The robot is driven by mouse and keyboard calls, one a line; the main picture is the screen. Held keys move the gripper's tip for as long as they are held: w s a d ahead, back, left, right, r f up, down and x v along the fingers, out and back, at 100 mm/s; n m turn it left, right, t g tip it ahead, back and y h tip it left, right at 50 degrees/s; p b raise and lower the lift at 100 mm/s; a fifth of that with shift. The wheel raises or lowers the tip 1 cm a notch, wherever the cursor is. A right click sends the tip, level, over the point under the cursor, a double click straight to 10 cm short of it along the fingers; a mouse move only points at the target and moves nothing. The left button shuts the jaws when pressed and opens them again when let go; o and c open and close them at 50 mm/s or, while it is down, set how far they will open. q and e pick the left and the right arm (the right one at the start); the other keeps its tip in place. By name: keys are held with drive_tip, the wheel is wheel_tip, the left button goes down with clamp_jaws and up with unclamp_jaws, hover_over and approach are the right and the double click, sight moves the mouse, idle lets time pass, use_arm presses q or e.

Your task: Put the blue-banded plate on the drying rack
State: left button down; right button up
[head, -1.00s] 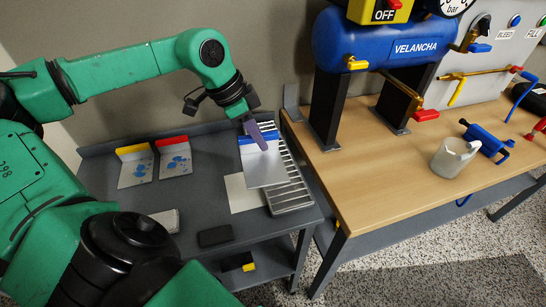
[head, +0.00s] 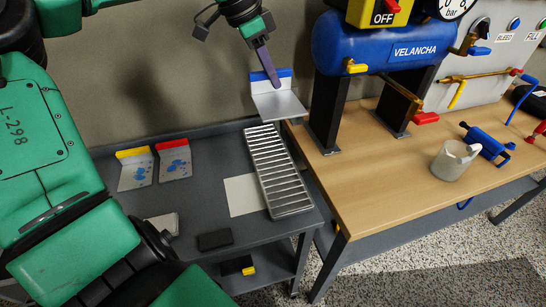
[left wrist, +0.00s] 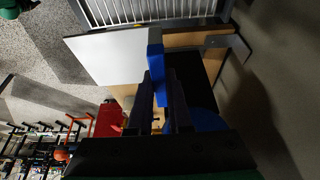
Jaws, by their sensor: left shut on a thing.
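The blue-banded plate (head: 279,104) is an L-shaped light grey plate with a blue band along its upright edge. My left gripper (head: 270,78) is shut on that blue band and holds the plate up in the air, beyond the far end of the drying rack. In the left wrist view the fingers (left wrist: 165,105) pinch the blue band (left wrist: 156,65), and the pale plate face (left wrist: 110,55) extends to the left. The drying rack (head: 278,170), a slotted metal tray, lies empty on the grey bench. My right gripper is not in view.
Yellow-banded (head: 135,170) and red-banded (head: 174,160) plates with blue blotches stand on the grey bench (head: 215,160). A white sheet (head: 243,195) lies beside the rack, a dark block (head: 214,240) nearer. The wooden bench (head: 370,185) with the blue tank (head: 370,42) adjoins at right.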

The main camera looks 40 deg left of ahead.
use_arm(q)
wheel_tip(320, 180, down, 19)
drive_tip(key=shift+s+a+f+b, duration=0.1)
drive_tip(key=shift+f+b, duration=0.05)
drive_tip(key=shift+b, duration=0.65)
drive_tip(key=shift+f, duration=0.1)
drive_tip(key=c, duration=0.8)
unclamp_jaws()
drive_tip(key=shift+f, duration=0.1)
drive_tip(key=shift+c, duration=0.2)
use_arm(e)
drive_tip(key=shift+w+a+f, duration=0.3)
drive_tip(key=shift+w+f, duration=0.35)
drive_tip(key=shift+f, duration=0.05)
